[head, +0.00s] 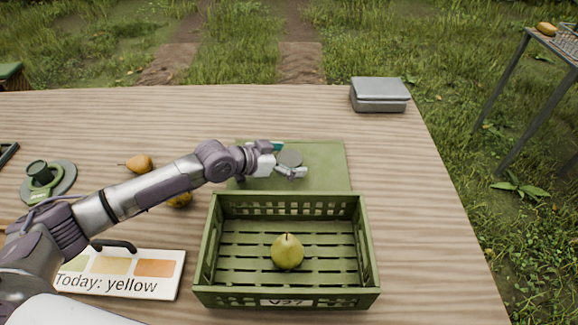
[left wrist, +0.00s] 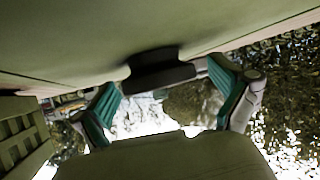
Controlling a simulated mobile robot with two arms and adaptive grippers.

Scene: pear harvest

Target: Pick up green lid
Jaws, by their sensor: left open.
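The green lid (head: 325,165) is a flat square panel lying on the table just behind the green crate (head: 286,298). A round grey knob (head: 289,158) shows above it, between my left gripper's fingers. My left gripper (head: 286,161) is over the lid with its teal-padded fingers apart. In the left wrist view, the lid's broad underside or face (left wrist: 90,35) fills the top, and a dark knob (left wrist: 160,72) stands between the open fingers (left wrist: 165,95). Whether the fingers touch the knob cannot be told. Part of the lid's left side is hidden by my arm. My right gripper is out of view.
A yellow-green pear (head: 287,252) sits in the crate. Two pears (head: 138,163) lie left, near my arm. A sign reading "Today: yellow" (head: 120,285) lies front left; a green-and-grey tool (head: 45,178) is behind it. A grey box (head: 379,95) stands at the back right. The right side of the table is clear.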

